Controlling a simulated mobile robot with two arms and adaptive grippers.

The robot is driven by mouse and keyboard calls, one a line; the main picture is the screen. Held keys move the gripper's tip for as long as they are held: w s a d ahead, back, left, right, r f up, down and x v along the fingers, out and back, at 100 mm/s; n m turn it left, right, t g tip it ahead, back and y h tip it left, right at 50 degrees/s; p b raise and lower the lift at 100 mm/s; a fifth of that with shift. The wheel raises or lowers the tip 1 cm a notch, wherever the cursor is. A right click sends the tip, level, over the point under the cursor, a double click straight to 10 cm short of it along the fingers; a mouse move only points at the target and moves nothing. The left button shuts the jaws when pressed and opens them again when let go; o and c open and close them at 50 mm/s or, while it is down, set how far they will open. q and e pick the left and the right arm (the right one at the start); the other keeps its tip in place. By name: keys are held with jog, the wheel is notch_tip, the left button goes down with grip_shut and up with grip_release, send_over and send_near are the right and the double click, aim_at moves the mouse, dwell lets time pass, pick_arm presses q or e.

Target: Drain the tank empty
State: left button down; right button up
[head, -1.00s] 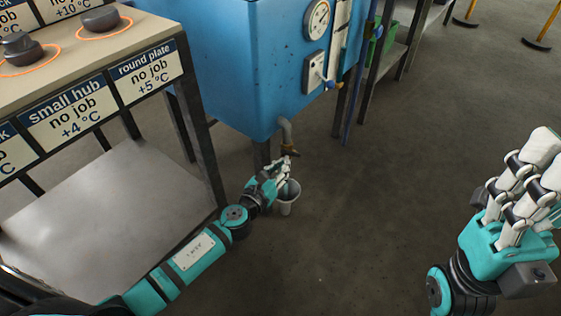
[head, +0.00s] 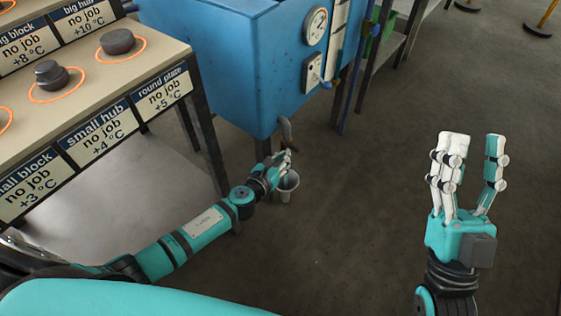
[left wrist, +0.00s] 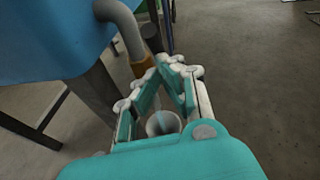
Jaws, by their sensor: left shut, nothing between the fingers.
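The blue tank (head: 225,65) stands on dark legs, with a round gauge (head: 315,26) and a pale level strip (head: 338,38) on its front. A grey drain pipe (head: 286,130) bends down from its underside; in the left wrist view the pipe (left wrist: 125,25) ends in a brass-coloured fitting (left wrist: 143,67). A pale bucket (head: 288,190) stands on the floor below. My left gripper (head: 285,157) is shut and empty beside the outlet, above the bucket; its fingers (left wrist: 172,66) hide part of the fitting. My right gripper (head: 468,150) is open and empty, away from the tank.
A workbench (head: 75,90) with labelled slots and dark metal parts (head: 117,41) stands at the left, close to my left arm. A shelf rack (head: 400,45) with a green bin stands behind the tank. The floor (head: 370,220) at centre and right is clear.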

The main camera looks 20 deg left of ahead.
aim_at(288, 146)
jog(key=w+d+f+g+h+p, duration=0.1)
jog(key=w+f+g+h+p, duration=0.1)
jog(key=f+g, duration=0.55)
jog(key=w+f+g+h+p, duration=0.25)
jog(key=f+g, duration=0.25)
jog(key=f, duration=0.5)
pick_arm(q)
jog(key=w+r+p, duration=0.1)
jog(key=w+r+g+p, duration=0.1)
jog(key=p, duration=0.1)
jog(key=shift+d+r+y+p, duration=0.3)
jog(key=shift+d+r, duration=0.05)
jog(key=shift+r, duration=0.05)
jog(key=shift+w+d+r, duration=0.1)
jog(key=shift+w, duration=0.1)
jog(key=shift+w+r, duration=0.2)
jog(key=shift+w, duration=0.05)
pick_arm(e)
jog(key=s+d+f+g+h, duration=0.1)
jog(key=s+d+f+g, duration=0.2)
jog(key=s+f+g, duration=0.2)
jog(key=s+d+f+m+g+h, duration=0.1)
jog(key=s+f+g, duration=0.4)
jog(key=s, duration=0.5)
jog(key=shift+d+f+g+h, duration=0.2)
jog(key=shift+d+g+h, duration=0.2)
jog(key=shift+d, duration=0.6)
pick_arm(q)
jog(key=shift+w+d+p, duration=0.1)
jog(key=shift+p, duration=0.2)
